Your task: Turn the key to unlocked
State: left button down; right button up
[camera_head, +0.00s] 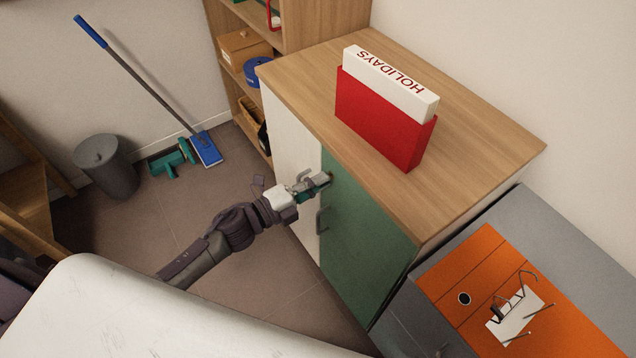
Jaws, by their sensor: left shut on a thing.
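My left gripper (318,182) is at the upper edge of the green cabinet door (365,235), close to the seam with the white door (290,150). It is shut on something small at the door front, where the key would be. The fingers hide the key and lock, so I cannot tell which way the key is turned. A dark handle (320,220) shows on the door just below the gripper. My right gripper is not in view.
A red holder with a white "HOLIDAYS" box (385,105) stands on the wooden cabinet top (475,150). A grey unit with an orange top (460,265) stands at right. A grey bin (107,165), a blue mop (207,148) and a shelf (245,60) are behind. The floor before the doors is clear.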

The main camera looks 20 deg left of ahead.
pick_arm(q)
jog(key=shift+m, duration=0.3)
jog(key=c, duration=1.3)
grip_release()
jog(key=shift+o, duration=0.2)
jog(key=v, duration=1.2)
